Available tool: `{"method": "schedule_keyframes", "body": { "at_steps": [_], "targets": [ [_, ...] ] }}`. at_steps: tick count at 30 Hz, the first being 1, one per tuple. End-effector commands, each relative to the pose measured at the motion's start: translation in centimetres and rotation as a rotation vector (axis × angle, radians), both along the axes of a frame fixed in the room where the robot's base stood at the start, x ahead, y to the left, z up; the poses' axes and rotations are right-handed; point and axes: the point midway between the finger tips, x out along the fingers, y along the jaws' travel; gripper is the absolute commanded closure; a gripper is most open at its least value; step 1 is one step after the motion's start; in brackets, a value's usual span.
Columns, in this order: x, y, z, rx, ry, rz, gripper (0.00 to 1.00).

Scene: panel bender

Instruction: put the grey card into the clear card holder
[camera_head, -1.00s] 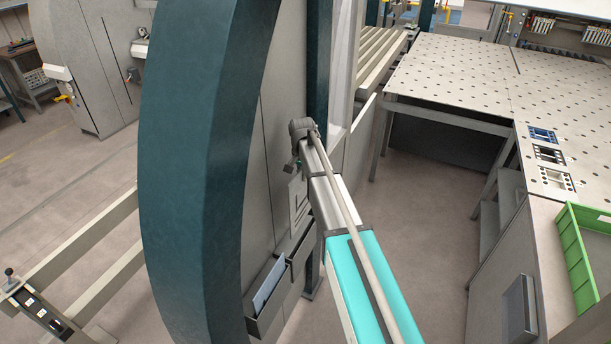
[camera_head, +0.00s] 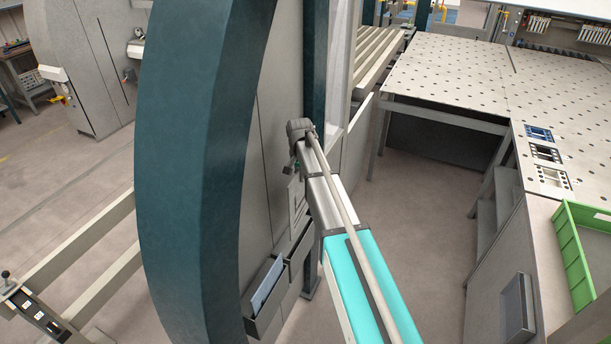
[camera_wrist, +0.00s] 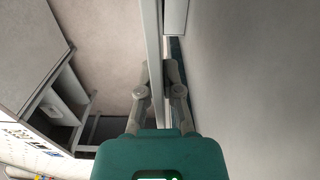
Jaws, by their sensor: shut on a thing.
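My gripper (camera_wrist: 160,72) points down beside the machine's grey side panel and is shut on a thin pale piece seen edge-on, which I take to be the grey card (camera_wrist: 155,45). In the head view my gripper (camera_head: 294,165) is small and partly hidden by my arm. A pale sheet with dark marks (camera_head: 297,198) shows just below it, close to the panel. I cannot tell whether this sheet is held or fixed to the panel. I cannot make out the clear card holder for sure.
A grey wall bin (camera_head: 266,325) with bluish-white papers (camera_head: 267,284) hangs on the panel, with a second bin (camera_head: 300,250) beside it. A curved teal column (camera_head: 190,170) stands left. A perforated table (camera_head: 450,75) and a green crate (camera_head: 575,260) are right, with bare floor between.

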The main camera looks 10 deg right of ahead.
Motion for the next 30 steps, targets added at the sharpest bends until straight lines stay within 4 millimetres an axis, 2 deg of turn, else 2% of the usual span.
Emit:
{"method": "schedule_keyframes", "body": {
  "at_steps": [8,24,30],
  "targets": [
    [-3.0,-0.3,-1.0,0.0,0.0,0.247,1.0],
    [-10.3,-1.0,-3.2,-0.001,0.0,0.946,1.0],
    [-11.9,-1.1,-3.7,-0.001,0.0,1.123,1.0]
  ]
}}
